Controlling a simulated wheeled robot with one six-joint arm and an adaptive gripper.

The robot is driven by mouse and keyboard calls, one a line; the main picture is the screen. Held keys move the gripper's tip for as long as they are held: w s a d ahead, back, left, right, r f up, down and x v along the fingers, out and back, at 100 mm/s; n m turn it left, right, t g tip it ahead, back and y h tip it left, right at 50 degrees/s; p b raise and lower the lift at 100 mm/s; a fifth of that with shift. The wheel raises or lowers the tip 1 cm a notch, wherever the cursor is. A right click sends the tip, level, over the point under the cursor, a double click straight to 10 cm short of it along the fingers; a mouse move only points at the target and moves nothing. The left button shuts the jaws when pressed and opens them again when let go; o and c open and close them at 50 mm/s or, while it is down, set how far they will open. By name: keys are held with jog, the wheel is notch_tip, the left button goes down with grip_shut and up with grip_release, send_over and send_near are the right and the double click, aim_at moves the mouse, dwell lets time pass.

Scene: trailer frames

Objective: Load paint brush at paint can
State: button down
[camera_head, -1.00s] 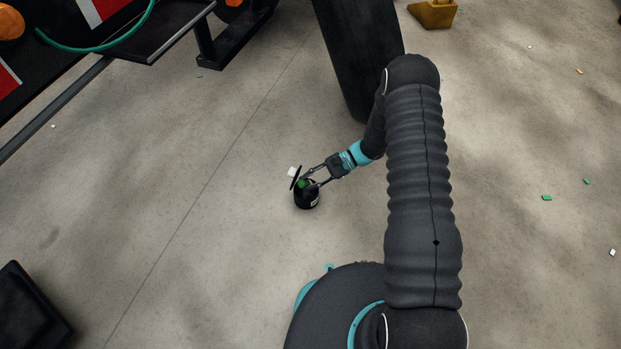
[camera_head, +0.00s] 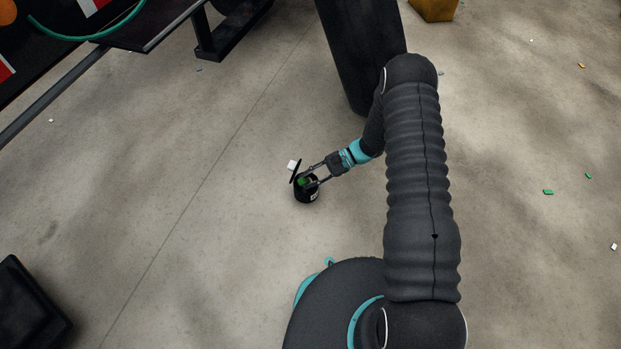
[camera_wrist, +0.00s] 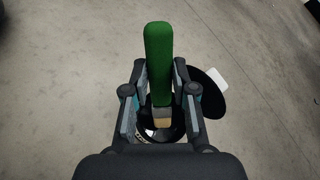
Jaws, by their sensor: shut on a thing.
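The paint can (camera_head: 307,194) is a small black can with a pale label, standing on the floor left of my arm in the head view. Its dark round lid (camera_wrist: 208,97) stands tilted up at its side. In the wrist view the can (camera_wrist: 150,132) shows below the brush. The paint brush (camera_wrist: 158,65) has a green handle and a pale lower end over the can's mouth. My gripper (camera_head: 309,179) is shut on the brush at the can; its fingers (camera_wrist: 160,100) flank the handle. I cannot tell how deep the bristles sit in the can.
A white piece (camera_head: 293,165) shows beside the lid. A large dark tire (camera_head: 355,60) stands behind my arm. A dark metal frame (camera_head: 215,40) is at upper left and a black box (camera_head: 28,305) at lower left. The floor left of the can is clear.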

jog(key=shift+f+b, duration=0.55)
jog(key=shift+b, duration=0.1)
dwell(2.1)
jog(key=shift+r, duration=0.1)
jog(key=shift+r+p, duration=1.7)
jog(key=shift+r, duration=1.75)
